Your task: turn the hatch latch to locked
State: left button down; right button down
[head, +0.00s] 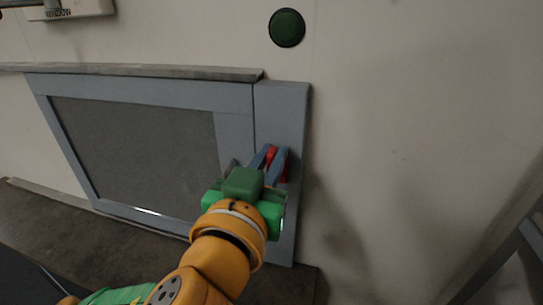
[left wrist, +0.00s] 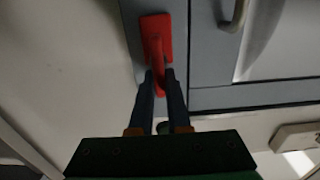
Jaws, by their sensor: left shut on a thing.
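The hatch latch (head: 271,155) is red and sits on the grey-blue frame strip at the right side of the hatch (head: 233,133). In the left wrist view the latch (left wrist: 156,35) shows as a red plate with a narrower red lever running down between my fingers. My left gripper (head: 275,158) is shut on the latch lever, with a blue finger on each side of it; the fingertips also show in the left wrist view (left wrist: 160,75). Much of the latch is hidden behind the fingers in the head view. My right gripper is in neither view.
A dark green round button (head: 287,27) is on the pale wall above the hatch. A grey ledge (head: 150,71) runs along the hatch's top. A metal handle (left wrist: 236,14) shows in the left wrist view. The wall to the right is clear up to a slanted grey bar (head: 495,255).

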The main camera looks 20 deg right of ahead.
pick_arm(q)
jog(key=shift+m, duration=0.3)
jog(key=m, duration=0.4)
jog(key=d+m, duration=0.1)
jog(key=m, duration=0.3)
jog(key=s+f+m+b, duration=0.1)
jog(key=m, duration=0.4)
jog(key=shift+d+f, duration=0.1)
jog(key=shift+d, duration=0.15)
jog(key=shift+f+m+b, duration=0.2)
jog(key=shift+m, duration=0.85)
jog(key=shift+f+m+b, duration=0.15)
jog(key=shift+m, duration=0.9)
jog(key=c, duration=0.9)
grip_release()
jog(key=shift+d, duration=0.1)
jog(key=shift+f, duration=0.1)
